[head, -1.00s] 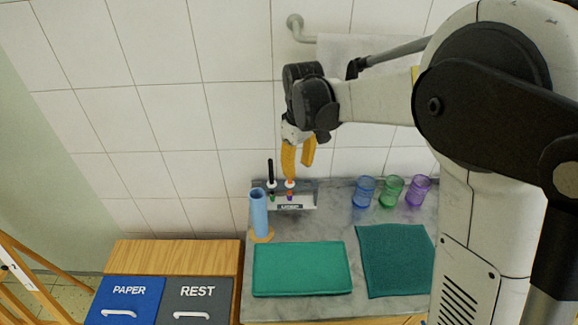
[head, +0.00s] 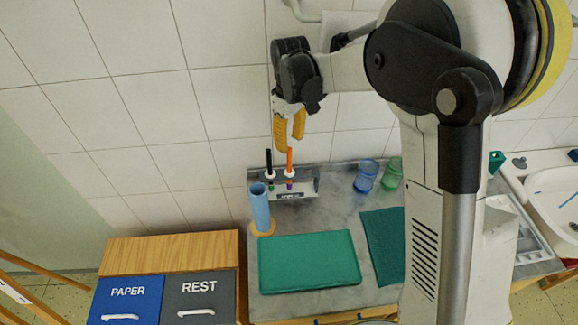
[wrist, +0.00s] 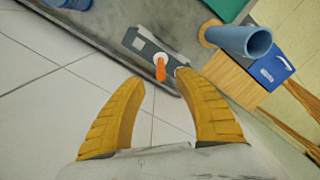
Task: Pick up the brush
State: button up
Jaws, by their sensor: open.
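A small grey rack (head: 300,190) at the back of the counter holds two upright thin-handled items, which look like brushes. One has a black handle (head: 268,160) on the left, the other an orange handle (head: 289,161) on the right. My gripper (head: 288,144) is open and empty, its yellow fingers pointing down close to the top of the orange handle. In the wrist view the orange handle (wrist: 160,70) shows end-on just beyond the gap between the fingertips (wrist: 159,78). The black handle is not clear there. The lower ends are partly hidden by the rack.
A blue tube (head: 260,207) stands left of the rack. A green pad (head: 310,262) and a teal cloth (head: 380,235) lie in front. Blue (head: 366,176) and green (head: 392,172) glasses stand to the right. The tiled wall (head: 215,110) is close behind.

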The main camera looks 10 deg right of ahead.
aim_at(290, 149)
notch_tip(290, 149, down, 4)
jog(key=shift+s+f+b, duration=0.1)
jog(key=shift+s+b, duration=0.05)
jog(key=shift+b, duration=0.3)
notch_tip(290, 149, down, 6)
jog(key=shift+a+r+b, duration=0.1)
jog(key=shift+r+b, duration=0.05)
jog(key=shift+b, duration=0.8)
jog(key=shift+r, duration=0.1)
grip_shut()
